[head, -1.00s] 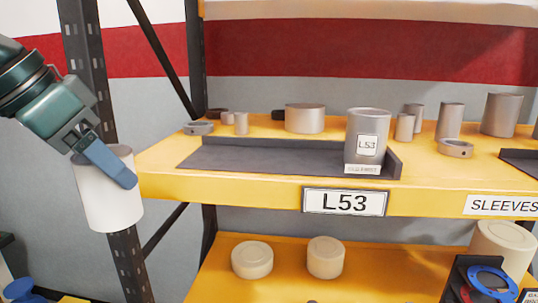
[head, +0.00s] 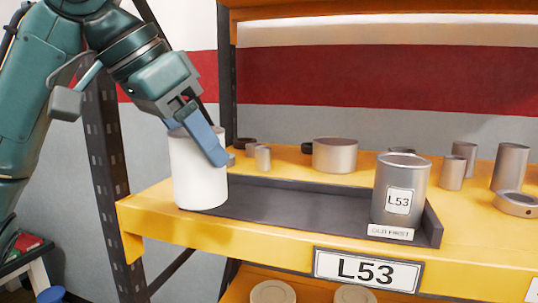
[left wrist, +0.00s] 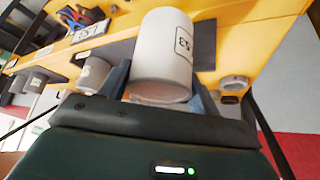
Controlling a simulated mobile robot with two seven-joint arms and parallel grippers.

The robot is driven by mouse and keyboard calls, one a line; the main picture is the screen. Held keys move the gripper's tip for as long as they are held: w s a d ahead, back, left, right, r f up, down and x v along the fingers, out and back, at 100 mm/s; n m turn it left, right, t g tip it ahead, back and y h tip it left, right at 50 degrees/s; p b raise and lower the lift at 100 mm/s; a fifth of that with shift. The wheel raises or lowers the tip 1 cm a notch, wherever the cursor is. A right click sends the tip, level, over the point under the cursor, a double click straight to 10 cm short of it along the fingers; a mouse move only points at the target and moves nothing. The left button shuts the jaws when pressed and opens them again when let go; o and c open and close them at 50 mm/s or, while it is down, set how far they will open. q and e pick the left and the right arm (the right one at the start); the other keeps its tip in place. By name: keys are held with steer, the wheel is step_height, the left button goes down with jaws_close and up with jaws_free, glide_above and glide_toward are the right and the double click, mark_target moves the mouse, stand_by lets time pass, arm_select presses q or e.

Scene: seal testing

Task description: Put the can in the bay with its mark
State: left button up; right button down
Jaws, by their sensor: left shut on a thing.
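The white can (head: 197,180) is upright in my left gripper (head: 212,152), which is shut on it near its top. In the left wrist view the can (left wrist: 160,60) lies between both fingers, and a partly visible mark on its side looks like L53 upside down. In the head view the can overlaps the left end of the dark bay (head: 280,203); I cannot tell whether it touches anything below. The shelf plate (head: 367,269) reads L53. A grey can (head: 401,175) marked L53 stands at the bay's right end behind an OLD FIRST tag (head: 391,231). My right gripper is not in view.
The bay is bare between the two cans and has a low wall at its back and right. Several metal parts, including a wide ring (head: 335,155) and a sleeve (head: 510,166), stand behind and right of it. A dark rack post (head: 110,180) rises at the left.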

arm_select(q)
steer(key=shift+w+d+f+p, duration=0.6)
steer(key=shift+w+d, duration=0.55)
steer(key=shift+d, duration=0.3)
steer(key=shift+w+d+f+p, duration=0.55)
steer(key=shift+w+d, duration=0.6)
steer(key=shift+d, duration=0.35)
steer(key=shift+w+d+f+p, duration=0.55)
steer(key=shift+w+d, duration=0.6)
steer(key=shift+d, duration=0.3)
steer(key=shift+f, duration=0.1)
steer(key=o, duration=1.2)
steer(key=shift+f, duration=0.1)
steer(key=shift+r, duration=0.25)
steer(key=b+v, duration=0.1)
steer(key=v, duration=1.1)
steer(key=shift+f, duration=0.1)
